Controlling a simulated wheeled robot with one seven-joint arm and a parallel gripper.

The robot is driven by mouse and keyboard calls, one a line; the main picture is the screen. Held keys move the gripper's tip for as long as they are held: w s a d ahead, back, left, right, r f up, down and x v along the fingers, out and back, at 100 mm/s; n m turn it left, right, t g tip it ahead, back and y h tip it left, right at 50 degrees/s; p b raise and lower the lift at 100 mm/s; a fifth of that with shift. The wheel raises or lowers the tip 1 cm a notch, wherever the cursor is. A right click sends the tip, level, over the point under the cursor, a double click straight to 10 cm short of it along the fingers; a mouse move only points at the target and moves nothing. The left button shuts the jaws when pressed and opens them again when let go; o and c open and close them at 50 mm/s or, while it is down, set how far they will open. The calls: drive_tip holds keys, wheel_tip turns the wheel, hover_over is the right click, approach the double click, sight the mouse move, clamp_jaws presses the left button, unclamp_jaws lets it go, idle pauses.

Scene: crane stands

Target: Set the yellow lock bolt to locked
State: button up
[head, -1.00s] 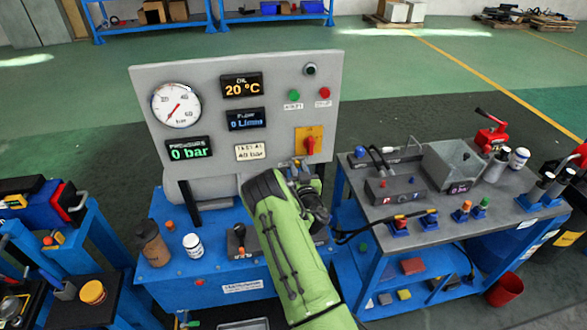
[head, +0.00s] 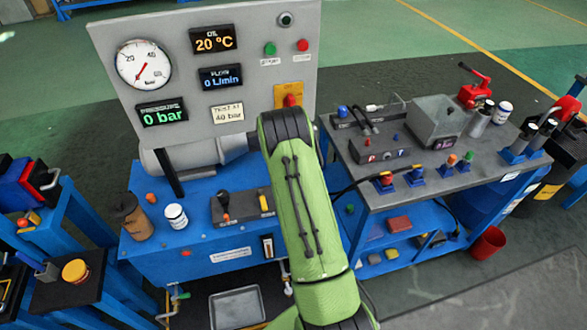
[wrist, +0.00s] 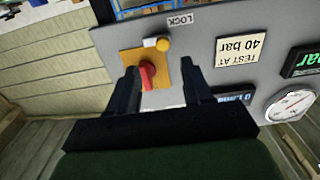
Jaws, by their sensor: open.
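The yellow lock bolt (wrist: 163,45) shows as a small round knob beside the LOCK label (wrist: 180,20) in the wrist view, where the panel appears upside down. It sits at the edge of a yellow-orange plate (wrist: 135,57) carrying a red handle (wrist: 147,76). The plate also shows in the head view (head: 282,96), but the bolt cannot be made out there. My gripper (wrist: 161,80) is open and empty, facing the panel, with the bolt and red handle seen between its fingers. I cannot tell how far the fingers are from the panel. My arm hides the gripper in the head view.
The grey panel (head: 115,80) carries a gauge (head: 143,64), displays and green and red buttons. Below it, a blue bench (head: 150,262) holds a brown cup (head: 132,217), a white jar (head: 175,217) and a lever block (head: 230,209). A crowded grey-topped table (head: 350,185) stands at right.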

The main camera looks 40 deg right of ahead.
drive_tip(key=b+v, duration=0.1)
drive_tip(key=v, duration=0.6)
drive_tip(key=shift+s+a+b, duration=0.2)
drive_tip(key=shift+s+b, duration=0.1)
drive_tip(key=shift+s, duration=0.05)
drive_tip(key=s+a+r+g+y, duration=0.1)
drive_tip(key=a+r+g+y, duration=0.1)
drive_tip(key=a+r+g, duration=0.65)
drive_tip(key=s+a+r+n+g+y, duration=0.1)
drive_tip(key=s+a+r+n+y, duration=0.1)
drive_tip(key=s+a, duration=0.6)
drive_tip(key=s+a+r+n+g+y, duration=0.1)
drive_tip(key=s+a+r+n+y, duration=0.2)
drive_tip(key=s+a, duration=0.5)
drive_tip(key=s, duration=0.3)
drive_tip(key=shift+s+r+y, duration=0.2)
drive_tip(key=shift+s+y, duration=0.2)
